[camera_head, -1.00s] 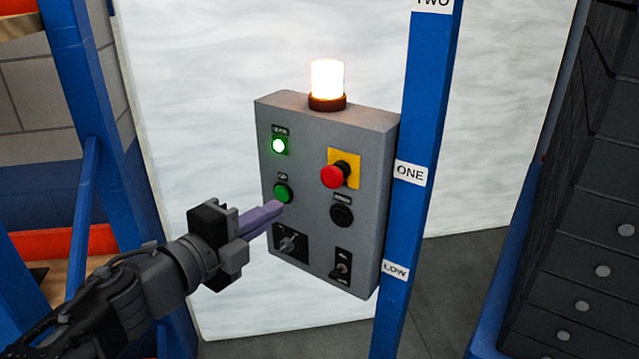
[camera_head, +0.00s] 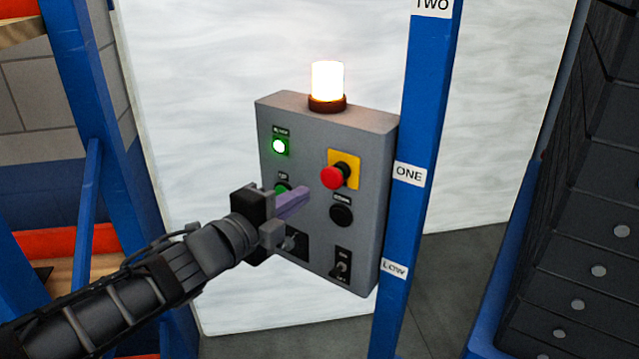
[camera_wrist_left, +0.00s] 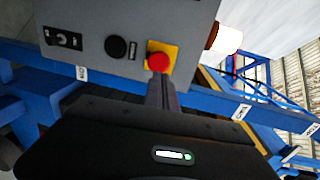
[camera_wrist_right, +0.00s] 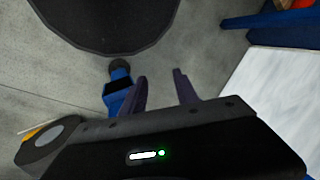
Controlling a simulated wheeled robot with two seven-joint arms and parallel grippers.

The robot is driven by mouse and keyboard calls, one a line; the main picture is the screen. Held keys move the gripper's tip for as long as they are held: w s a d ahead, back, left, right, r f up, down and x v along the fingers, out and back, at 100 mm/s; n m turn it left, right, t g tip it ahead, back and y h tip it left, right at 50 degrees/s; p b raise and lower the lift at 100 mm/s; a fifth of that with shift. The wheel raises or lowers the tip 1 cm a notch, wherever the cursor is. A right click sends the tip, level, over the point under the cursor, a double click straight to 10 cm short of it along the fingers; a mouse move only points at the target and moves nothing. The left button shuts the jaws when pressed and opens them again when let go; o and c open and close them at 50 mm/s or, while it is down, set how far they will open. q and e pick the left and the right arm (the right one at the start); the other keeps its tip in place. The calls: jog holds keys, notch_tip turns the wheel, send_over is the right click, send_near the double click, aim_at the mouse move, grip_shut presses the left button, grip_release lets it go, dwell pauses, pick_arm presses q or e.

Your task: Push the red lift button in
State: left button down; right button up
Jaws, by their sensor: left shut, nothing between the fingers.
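The red button (camera_head: 334,177) is a mushroom head on a yellow plate, on the front of a grey control box (camera_head: 310,225). It stands out from the plate. My left gripper (camera_head: 304,193) is shut and empty, with its purple fingers pointing right, below and left of the red button in the head view. In the left wrist view the red button (camera_wrist_left: 158,62) shows just past the tips of the shut fingers (camera_wrist_left: 160,80); I cannot tell whether they touch. My right gripper (camera_wrist_right: 160,85) shows only in its own wrist view, with its fingers apart and nothing between them.
A lit lamp (camera_head: 327,85) stands on the box. A green button (camera_head: 282,187) is partly behind my left gripper; a black button (camera_head: 341,215) sits below the red one. A blue post (camera_head: 411,200) borders the box on the right, with dark drawers (camera_head: 580,240) beyond.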

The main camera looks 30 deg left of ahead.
aim_at(330, 176)
pick_arm(q)
jog(key=w, duration=0.4)
jog(key=w+d+f, duration=0.1)
jog(key=w, duration=0.2)
pick_arm(e)
jog(key=shift+f, duration=0.5)
pick_arm(q)
jog(key=shift+w+d+f+b, duration=0.15)
jog(key=shift+w+f+b, duration=0.15)
jog(key=shift+w+b, duration=0.6)
jog(key=shift+r+b, duration=0.1)
jog(key=shift+b, duration=0.45)
jog(key=shift+s+r, duration=0.1)
jog(key=shift+r, duration=0.35)
pick_arm(e)
jog(key=shift+a+f, duration=0.1)
jog(key=shift+f, duration=0.8)
jog(key=shift+s, duration=0.1)
